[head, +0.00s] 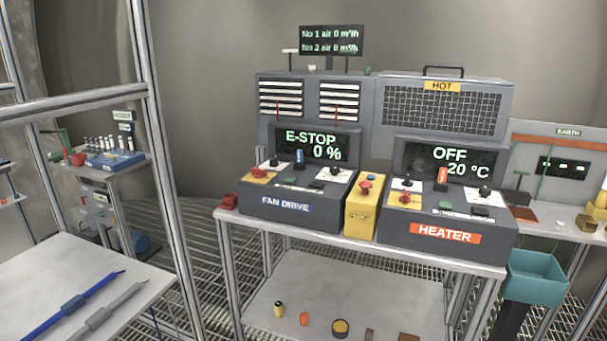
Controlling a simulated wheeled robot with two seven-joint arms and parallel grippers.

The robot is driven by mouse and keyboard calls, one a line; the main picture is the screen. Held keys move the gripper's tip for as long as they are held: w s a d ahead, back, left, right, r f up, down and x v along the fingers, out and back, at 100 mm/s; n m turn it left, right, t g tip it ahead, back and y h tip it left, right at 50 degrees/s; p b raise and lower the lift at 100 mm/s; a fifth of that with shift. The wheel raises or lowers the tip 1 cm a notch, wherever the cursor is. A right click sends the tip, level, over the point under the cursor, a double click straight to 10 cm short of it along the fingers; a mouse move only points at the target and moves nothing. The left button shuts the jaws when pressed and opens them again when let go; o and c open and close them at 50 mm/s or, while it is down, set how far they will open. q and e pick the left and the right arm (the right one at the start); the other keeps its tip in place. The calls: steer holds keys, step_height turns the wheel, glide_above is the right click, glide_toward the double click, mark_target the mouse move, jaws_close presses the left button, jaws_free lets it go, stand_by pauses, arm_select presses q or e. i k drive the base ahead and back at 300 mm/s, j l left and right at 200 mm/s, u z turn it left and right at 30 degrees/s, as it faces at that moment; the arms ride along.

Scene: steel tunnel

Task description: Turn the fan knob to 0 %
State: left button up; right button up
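The fan drive box (285,208) stands on the left of the steel bench, with a blue "FAN DRIVE" label on its front. Its display (318,145) reads "E-STOP" and "0 %". A black knob (335,172) sits on a white scale plate at the right of its sloped top. Another black knob (274,161) sits at the left, by a yellow plate. A blue-tipped lever (299,157) stands between them. Which knob sets the fan is too small to read, as are the pointer positions. Neither of my grippers is in view.
A yellow stop box (361,217) with a red button (365,188) stands right of the fan drive. The heater box (440,232) is beyond it, its display (449,160) reading "OFF" and "20 °C". A metal frame post (165,170) rises at the left. A teal bin (535,277) is at right.

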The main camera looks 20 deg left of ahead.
mark_target(334, 169)
steer(key=i, duration=0.95)
